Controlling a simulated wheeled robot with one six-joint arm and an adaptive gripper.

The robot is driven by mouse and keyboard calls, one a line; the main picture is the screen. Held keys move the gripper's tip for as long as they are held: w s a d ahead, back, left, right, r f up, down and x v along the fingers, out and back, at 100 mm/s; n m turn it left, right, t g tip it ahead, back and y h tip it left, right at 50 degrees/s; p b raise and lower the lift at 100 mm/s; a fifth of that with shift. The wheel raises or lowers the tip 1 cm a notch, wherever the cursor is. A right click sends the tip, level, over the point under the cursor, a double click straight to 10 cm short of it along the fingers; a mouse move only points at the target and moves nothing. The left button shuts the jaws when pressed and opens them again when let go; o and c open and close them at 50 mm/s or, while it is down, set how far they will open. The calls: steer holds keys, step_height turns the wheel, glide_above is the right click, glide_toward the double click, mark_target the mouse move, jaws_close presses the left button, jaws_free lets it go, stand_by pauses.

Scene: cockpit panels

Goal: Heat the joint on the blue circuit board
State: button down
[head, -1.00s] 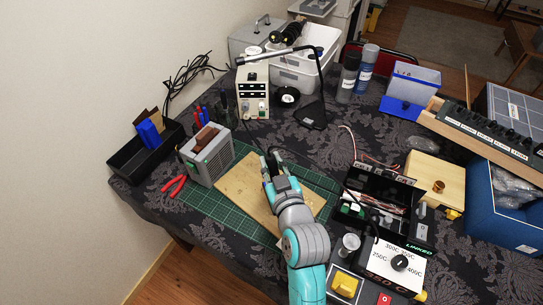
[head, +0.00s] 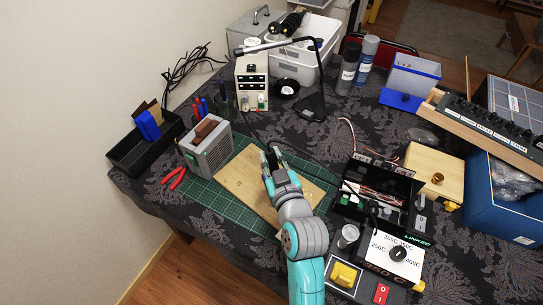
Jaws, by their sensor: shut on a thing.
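My gripper (head: 270,158) is over the wooden board (head: 240,182) on the green cutting mat (head: 208,191). It is shut on a slim dark thing, probably the soldering iron, mostly hidden by the fingers. A black cable runs from near the gripper toward the temperature station (head: 388,260) at the lower right. The station has a black dial (head: 398,253) with temperature labels around it. I cannot make out the blue circuit board; my gripper and arm cover part of the wooden board. Whether the held thing's tip touches anything is too small to tell.
A grey box with a brown top (head: 207,150) and red pliers (head: 174,178) are left of the board. A black lamp (head: 312,106) and a power supply (head: 252,82) stand behind. An open black case (head: 378,195) is to the right. A red switch (head: 381,293) is at front.

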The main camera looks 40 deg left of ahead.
steer(key=shift+f, duration=0.4)
stand_by(1.3)
steer(key=shift+r, duration=0.1)
steer(key=shift+r, duration=3.45)
